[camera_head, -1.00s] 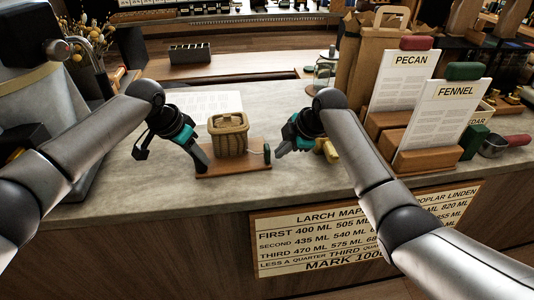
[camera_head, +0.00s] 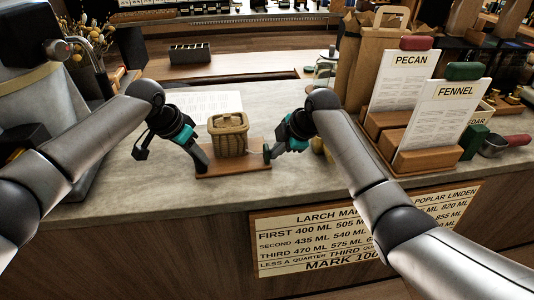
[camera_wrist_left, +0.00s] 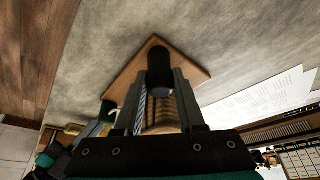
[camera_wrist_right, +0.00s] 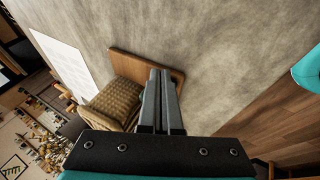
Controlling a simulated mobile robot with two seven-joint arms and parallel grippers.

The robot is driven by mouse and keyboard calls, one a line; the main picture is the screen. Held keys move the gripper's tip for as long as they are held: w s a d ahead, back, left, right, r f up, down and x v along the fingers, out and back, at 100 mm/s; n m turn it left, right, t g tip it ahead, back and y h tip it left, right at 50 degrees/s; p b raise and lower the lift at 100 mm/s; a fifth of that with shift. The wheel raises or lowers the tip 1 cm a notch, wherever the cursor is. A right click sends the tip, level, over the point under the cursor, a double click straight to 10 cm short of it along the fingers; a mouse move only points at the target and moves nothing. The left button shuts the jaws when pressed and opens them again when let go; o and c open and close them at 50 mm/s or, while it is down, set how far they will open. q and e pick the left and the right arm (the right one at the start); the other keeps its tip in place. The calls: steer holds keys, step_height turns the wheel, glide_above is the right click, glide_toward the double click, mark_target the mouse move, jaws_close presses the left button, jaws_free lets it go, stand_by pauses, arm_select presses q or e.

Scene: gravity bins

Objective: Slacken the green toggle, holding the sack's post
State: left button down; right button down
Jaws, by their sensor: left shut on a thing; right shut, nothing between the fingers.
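The woven tan sack (camera_head: 229,140) stands upright on a wooden board (camera_head: 234,170) on the counter. My left gripper (camera_head: 203,165) is at the board's left end. In the left wrist view it is shut on a dark round-topped post (camera_wrist_left: 160,66). The green toggle (camera_head: 266,151) is at the board's right end, partly covered by my right gripper (camera_head: 270,156). That gripper is shut and empty, its tips against or very near the toggle; I cannot tell if they touch.
A printed sheet (camera_head: 208,103) lies behind the sack. Wooden card holders with PECAN (camera_head: 400,85) and FENNEL (camera_head: 440,115) cards stand to the right, beside a paper bag (camera_head: 362,60). A metal machine (camera_head: 45,110) is at the left. The counter in front of the board is clear.

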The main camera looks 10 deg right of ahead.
mark_target(254, 159)
arm_select(q)
steer(key=shift+s+f, duration=0.15)
steer(key=shift+f, duration=0.1)
arm_select(e)
steer(key=shift+s+a, duration=0.1)
steer(key=shift+a, duration=2.15)
steer(key=shift+d, duration=0.2)
steer(key=shift+r, duration=0.15)
steer(key=shift+r, duration=1.65)
steer(key=shift+d+r, duration=0.3)
steer(key=shift+r, duration=0.6)
steer(key=shift+d+r, duration=0.25)
steer(key=shift+r, duration=0.6)
